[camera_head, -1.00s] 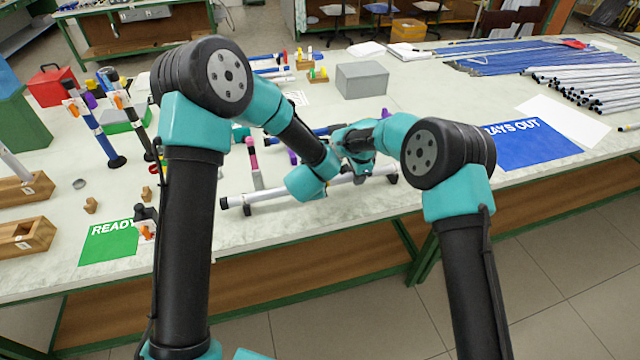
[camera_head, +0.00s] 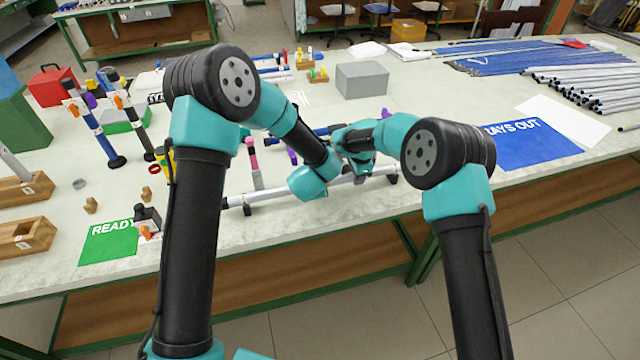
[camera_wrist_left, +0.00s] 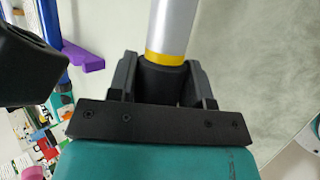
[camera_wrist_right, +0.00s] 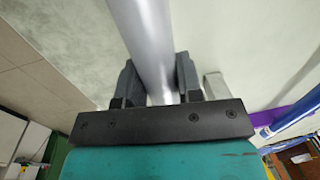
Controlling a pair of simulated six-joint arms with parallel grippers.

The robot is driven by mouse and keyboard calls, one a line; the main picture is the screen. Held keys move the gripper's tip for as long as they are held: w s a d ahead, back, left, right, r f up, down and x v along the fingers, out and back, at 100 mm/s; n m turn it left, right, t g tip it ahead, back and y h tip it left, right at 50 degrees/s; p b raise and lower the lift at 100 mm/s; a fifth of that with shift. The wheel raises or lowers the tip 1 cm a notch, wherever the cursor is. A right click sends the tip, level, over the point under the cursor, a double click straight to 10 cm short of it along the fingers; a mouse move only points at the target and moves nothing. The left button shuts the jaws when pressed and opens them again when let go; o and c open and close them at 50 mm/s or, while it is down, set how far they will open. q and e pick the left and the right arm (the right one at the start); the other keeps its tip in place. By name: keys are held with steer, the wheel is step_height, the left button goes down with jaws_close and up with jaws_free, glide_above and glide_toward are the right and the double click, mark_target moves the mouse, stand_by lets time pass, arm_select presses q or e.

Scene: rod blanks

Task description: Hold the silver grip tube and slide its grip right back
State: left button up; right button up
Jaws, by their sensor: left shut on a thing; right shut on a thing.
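The silver grip tube (camera_head: 264,197) lies nearly level along the front of the table, partly hidden behind my arms. In the left wrist view, its black grip (camera_wrist_left: 163,80) sits between the fingers of my left gripper (camera_wrist_left: 160,72), which is shut on it. A yellow band (camera_wrist_left: 166,58) shows right at the grip's edge, with bare silver tube beyond. In the right wrist view, my right gripper (camera_wrist_right: 157,78) is shut on the bare silver tube (camera_wrist_right: 146,35). In the head view both sets of fingertips are hard to make out.
A green READY mat (camera_head: 110,242) lies at the front left, and a blue mat (camera_head: 530,142) at the right. A grey box (camera_head: 362,80) stands behind my arms. Upright tubes stand at the left, and a pile of silver tubes (camera_head: 590,88) lies at the far right.

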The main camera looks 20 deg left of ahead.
mark_target(274, 193)
arm_select(q)
steer(key=c, duration=0.4)
steer(key=s+a, duration=0.2)
steer(key=a, duration=0.2)
steer(key=s+a, duration=0.3)
steer(key=a, duration=0.1)
steer(key=s+a, duration=0.2)
steer(key=a, duration=0.2)
steer(key=shift+s+a, duration=0.15)
steer(key=shift+s, duration=0.15)
steer(key=shift+c, duration=0.2)
arm_select(e)
steer(key=shift+d, duration=0.1)
steer(key=shift+w, duration=0.1)
arm_select(q)
steer(key=o, duration=1.3)
steer(key=v, duration=1.2)
arm_select(e)
steer(key=o, duration=1.1)
